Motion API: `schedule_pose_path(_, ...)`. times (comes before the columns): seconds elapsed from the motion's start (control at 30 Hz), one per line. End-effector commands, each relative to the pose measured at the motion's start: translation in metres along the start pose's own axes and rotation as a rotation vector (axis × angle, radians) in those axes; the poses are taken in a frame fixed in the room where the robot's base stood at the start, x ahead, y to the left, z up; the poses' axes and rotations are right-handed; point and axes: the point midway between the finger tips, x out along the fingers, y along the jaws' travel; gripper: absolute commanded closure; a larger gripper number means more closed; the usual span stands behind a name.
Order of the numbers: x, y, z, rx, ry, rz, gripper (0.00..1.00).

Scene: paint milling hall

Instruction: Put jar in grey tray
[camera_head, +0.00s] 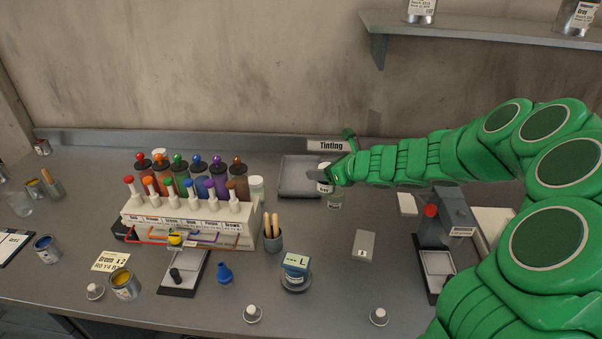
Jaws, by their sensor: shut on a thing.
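My green arm reaches in from the right. My gripper (333,173) is shut on a small jar (324,186) with a pale label, at the right side of the grey tray (296,191). The tray is shallow and lies at the back of the bench; my gripper and the jar hide part of its right side. I cannot tell whether the jar is above the tray or just beside it.
A rack of dispensers (185,222) with coloured bottles stands left of the tray. A cup with wooden handles (273,240) is in front. A "Tinting" sign (327,145) is behind. A grey device (449,225) stands at right. A shelf (480,27) overhangs the upper right.

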Motion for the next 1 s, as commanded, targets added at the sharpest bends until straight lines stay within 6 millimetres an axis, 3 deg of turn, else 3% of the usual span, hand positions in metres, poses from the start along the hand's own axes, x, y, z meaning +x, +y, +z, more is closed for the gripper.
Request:
schedule_pose_path(0.13, 0.019, -0.018, 0.013, -0.025, 0.003, 0.030, 0.93)
schedule_pose_path(0.27, 0.035, -0.024, 0.029, -0.047, 0.006, 0.068, 0.93)
schedule_pose_path(0.5, 0.058, -0.023, 0.047, -0.077, 0.019, 0.130, 0.93)
schedule_pose_path(0.73, 0.070, -0.024, 0.051, -0.082, 0.023, 0.150, 0.93)
schedule_pose_path(1.0, 0.096, -0.044, 0.049, -0.084, 0.024, 0.146, 0.93)
